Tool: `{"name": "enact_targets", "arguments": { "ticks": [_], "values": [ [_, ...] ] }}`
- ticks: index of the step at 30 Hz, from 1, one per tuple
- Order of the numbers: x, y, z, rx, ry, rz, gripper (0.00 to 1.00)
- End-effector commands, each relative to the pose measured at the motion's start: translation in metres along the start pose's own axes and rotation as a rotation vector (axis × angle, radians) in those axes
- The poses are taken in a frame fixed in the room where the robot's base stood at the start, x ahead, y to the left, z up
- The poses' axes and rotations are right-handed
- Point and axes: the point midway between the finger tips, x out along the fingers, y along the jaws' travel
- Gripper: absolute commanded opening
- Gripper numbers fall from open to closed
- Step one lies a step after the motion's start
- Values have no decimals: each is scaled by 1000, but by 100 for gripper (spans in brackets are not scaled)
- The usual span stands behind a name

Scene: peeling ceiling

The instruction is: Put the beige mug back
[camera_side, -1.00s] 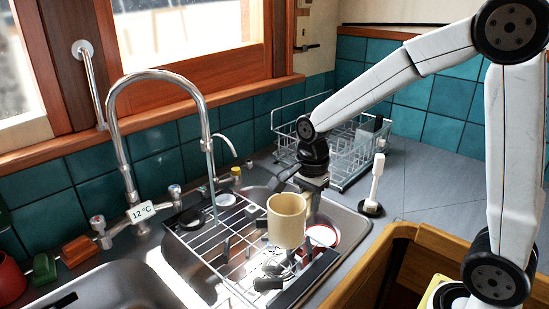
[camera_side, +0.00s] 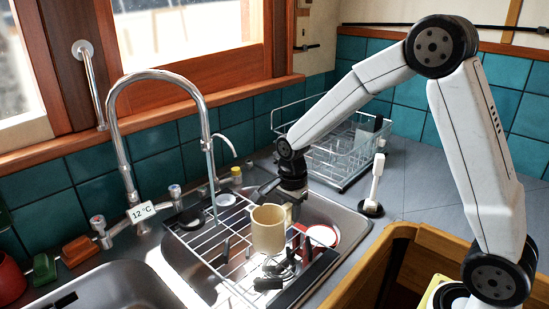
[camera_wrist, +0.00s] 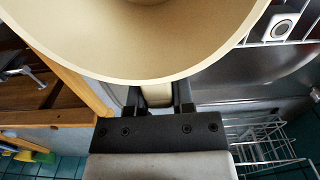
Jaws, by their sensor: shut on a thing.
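The beige mug (camera_side: 268,230) is upright at the right sink basin, over the wire rack (camera_side: 205,240). I cannot tell from the side view whether its base touches the rack. My gripper (camera_wrist: 158,100) is shut on the mug's handle, with a finger on each side of it. The mug's open rim (camera_wrist: 130,75) fills the top of the wrist view and its inside looks empty.
A tall chrome tap (camera_side: 165,75) arches over the sink left of the mug. A red-rimmed white dish (camera_side: 322,236) and dark utensils lie near the mug. A wire dish basket (camera_side: 345,150) and a white brush (camera_side: 375,185) stand on the counter behind. A wooden-edged opening (camera_side: 420,240) is at front right.

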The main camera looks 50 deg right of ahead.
Motion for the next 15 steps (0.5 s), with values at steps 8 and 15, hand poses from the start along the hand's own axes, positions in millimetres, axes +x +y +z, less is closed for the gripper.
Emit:
{"name": "enact_targets", "arguments": {
  "ticks": [8, 15],
  "values": [
    [25, -4, 0, 0, -1, 3, 0],
    [35, -4, 0, 0, -1, -1, 0]
  ]
}}
